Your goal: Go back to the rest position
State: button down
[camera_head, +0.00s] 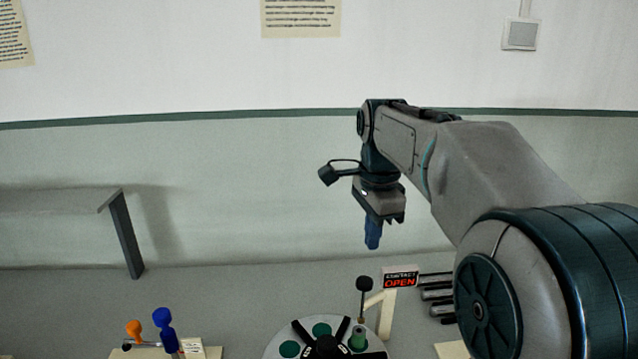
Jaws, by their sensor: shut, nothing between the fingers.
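My gripper (373,232) hangs down in the middle of the view, at the end of my arm. Its blue fingers are together and nothing shows between them. It is in the air, clear of the things below it. Below lies a round white disc (277,350) with dark spokes and green circles, cut off by the lower edge. A dark-knobbed post (364,285) and a sign reading "OPEN" (401,280) on a cream stand rise behind the disc. No mark of a rest position shows.
At the lower left, a blue knobbed piece (164,325) and an orange one (134,328) stand by a cream base. Dark rods (437,292) lie right of the sign, partly behind my arm. A grey frame (125,235) stands at the left. The air left of my gripper is free.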

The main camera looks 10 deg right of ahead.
jog(key=s+f+n+t, duration=0.1)
jog(key=s+f+n, duration=0.5)
jog(key=s+n, duration=0.2)
jog(key=s+f+n+t, duration=0.1)
jog(key=s+f+n, duration=0.6)
jog(key=s, duration=0.4)
jog(key=shift+s+f+n, duration=0.2)
jog(key=shift+f+n, duration=0.1)
jog(key=shift+n, duration=0.2)
jog(key=shift+a, duration=0.15)
